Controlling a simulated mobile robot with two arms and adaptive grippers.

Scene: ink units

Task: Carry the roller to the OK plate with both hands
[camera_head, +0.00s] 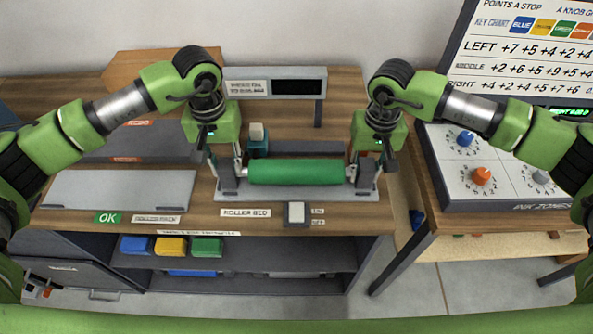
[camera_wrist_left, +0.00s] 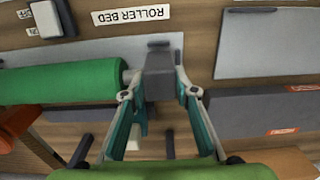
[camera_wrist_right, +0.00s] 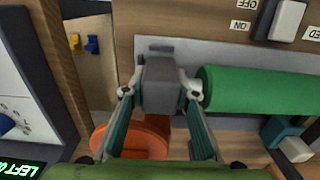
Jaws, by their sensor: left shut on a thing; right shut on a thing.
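The green roller (camera_head: 297,172) lies level over the grey roller bed (camera_head: 285,193) in the middle of the bench; I cannot tell whether it rests or is slightly raised. My left gripper (camera_head: 226,174) is shut on the grey block at its left end, which shows between the fingers in the left wrist view (camera_wrist_left: 160,85). My right gripper (camera_head: 367,172) is shut on the grey block at its right end, seen in the right wrist view (camera_wrist_right: 161,88). The bare grey OK plate (camera_head: 118,190) lies to the left, with a green OK label (camera_head: 107,218) at its front.
Darker plates with orange labels (camera_head: 128,158) lie behind the OK plate. A small teal item with a pale top (camera_head: 257,138) stands behind the roller. A white switch (camera_head: 296,212) is at the front. A display (camera_head: 275,87) stands at the back; a knob panel (camera_head: 490,170) is right.

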